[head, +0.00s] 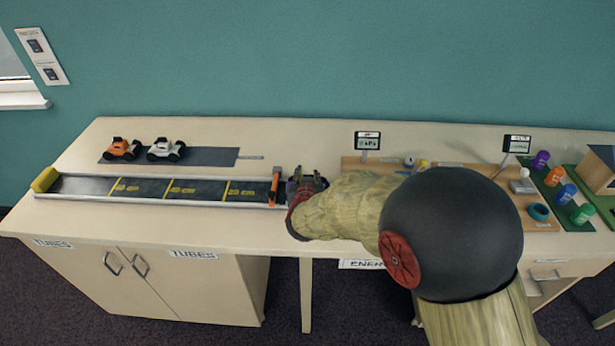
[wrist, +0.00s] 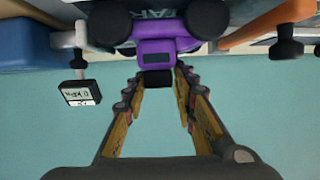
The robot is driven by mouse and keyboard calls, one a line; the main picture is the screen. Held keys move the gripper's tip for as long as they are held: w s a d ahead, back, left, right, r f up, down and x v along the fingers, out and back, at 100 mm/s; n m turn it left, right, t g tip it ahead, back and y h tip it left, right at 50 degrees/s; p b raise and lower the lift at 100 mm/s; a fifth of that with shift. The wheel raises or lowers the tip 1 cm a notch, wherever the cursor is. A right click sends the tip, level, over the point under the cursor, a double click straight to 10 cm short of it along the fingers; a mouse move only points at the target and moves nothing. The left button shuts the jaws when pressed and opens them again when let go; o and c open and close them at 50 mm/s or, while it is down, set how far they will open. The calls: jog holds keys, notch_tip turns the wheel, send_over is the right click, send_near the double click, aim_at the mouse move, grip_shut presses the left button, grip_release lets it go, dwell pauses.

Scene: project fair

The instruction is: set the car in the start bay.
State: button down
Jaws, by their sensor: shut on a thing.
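My gripper (head: 306,185) is at the right end of the track, just right of its orange post (head: 276,186). In the wrist view its two fingers (wrist: 158,82) are closed on a purple car (wrist: 155,47) with dark wheels. In the head view the gripper mostly hides the car. The long dark track (head: 150,189) has a pale rim and yellow markings across several sections. I cannot read the markings or tell which section is the start bay. No car shows on the visible track.
An orange car (head: 122,149) and a white car (head: 166,150) stand on a dark strip (head: 215,155) behind the track. A yellow block (head: 45,180) closes the track's left end. Small signs (head: 367,140) and colored cups (head: 566,194) stand to the right. My arm covers the table's middle right.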

jog(key=shift+s+f+b, duration=0.2)
jog(key=shift+f+b, duration=0.1)
jog(key=shift+f, duration=0.45)
jog(key=c, duration=1.8)
grip_release()
jog(key=shift+d+f, duration=0.1)
jog(key=o, duration=0.4)
jog(key=shift+s+f, duration=0.1)
jog(key=shift+f, duration=0.2)
jog(key=shift+r, duration=0.4)
jog(key=shift+s+r+p, duration=0.15)
jog(key=shift+r+p, duration=0.2)
jog(key=shift+p, duration=0.15)
jog(key=shift+w+r+p+v, duration=0.15)
jog(key=shift+p+v, duration=0.55)
jog(key=shift+v, duration=1.25)
jog(key=shift+r+p+v, duration=0.2)
jog(key=shift+p+v, duration=0.45)
jog(key=shift+v, duration=1.25)
jog(key=shift+w+r+p+v, duration=0.15)
jog(key=shift+p+v, duration=0.55)
jog(key=shift+v, duration=1.25)
